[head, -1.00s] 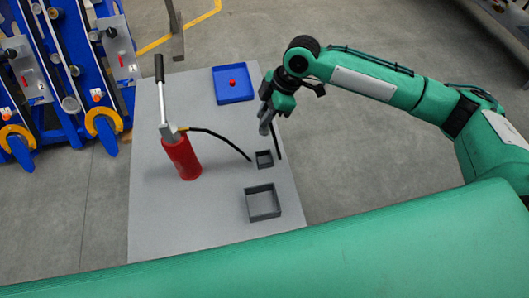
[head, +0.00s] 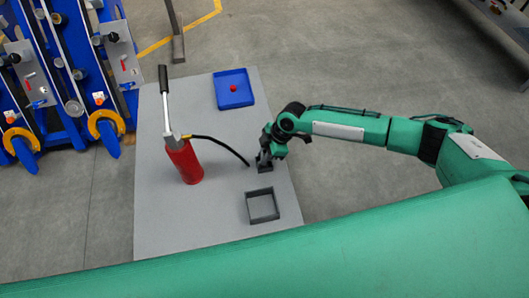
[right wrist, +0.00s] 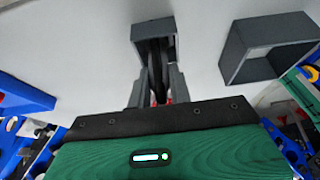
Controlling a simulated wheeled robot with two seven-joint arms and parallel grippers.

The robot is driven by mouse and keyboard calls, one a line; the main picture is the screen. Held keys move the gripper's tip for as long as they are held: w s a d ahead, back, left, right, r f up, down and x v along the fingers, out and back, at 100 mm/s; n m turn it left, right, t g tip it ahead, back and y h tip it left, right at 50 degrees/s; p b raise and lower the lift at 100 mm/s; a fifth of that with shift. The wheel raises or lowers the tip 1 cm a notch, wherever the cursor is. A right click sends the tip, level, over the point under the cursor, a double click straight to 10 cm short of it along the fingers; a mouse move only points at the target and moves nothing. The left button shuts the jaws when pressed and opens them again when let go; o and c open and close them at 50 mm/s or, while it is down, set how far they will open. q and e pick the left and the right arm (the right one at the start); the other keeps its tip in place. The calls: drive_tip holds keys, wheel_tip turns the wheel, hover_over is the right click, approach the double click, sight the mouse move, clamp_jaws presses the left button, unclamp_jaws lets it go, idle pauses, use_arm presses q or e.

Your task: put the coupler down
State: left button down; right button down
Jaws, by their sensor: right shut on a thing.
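My right gripper (head: 263,160) is low over the small grey open box (head: 265,169) on the grey table. In the right wrist view its fingers (right wrist: 155,85) are shut on a dark, slim piece, which I take to be the coupler (right wrist: 155,55). The coupler's far end reaches into the mouth of the small box (right wrist: 137,33). Whether it touches the bottom is hidden. In the head view my gripper hides the coupler. My left gripper is not in view.
A larger grey open box (head: 262,206) stands in front of the small one. A red pump (head: 184,164) with a black hose (head: 226,145) stands to the left. A blue tray (head: 233,90) with a red knob lies behind. The table's front left (head: 180,225) is clear.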

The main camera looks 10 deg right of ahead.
drive_tip(key=shift+f, duration=0.1)
drive_tip(key=c, duration=1.3)
unclamp_jaws()
drive_tip(key=shift+r, duration=0.2)
drive_tip(key=shift+d+r, duration=0.2)
drive_tip(key=shift+r, duration=0.05)
drive_tip(key=b+v, duration=0.2)
drive_tip(key=v, duration=0.9)
drive_tip(key=shift+r+b, duration=0.1)
drive_tip(key=shift+b, duration=0.3)
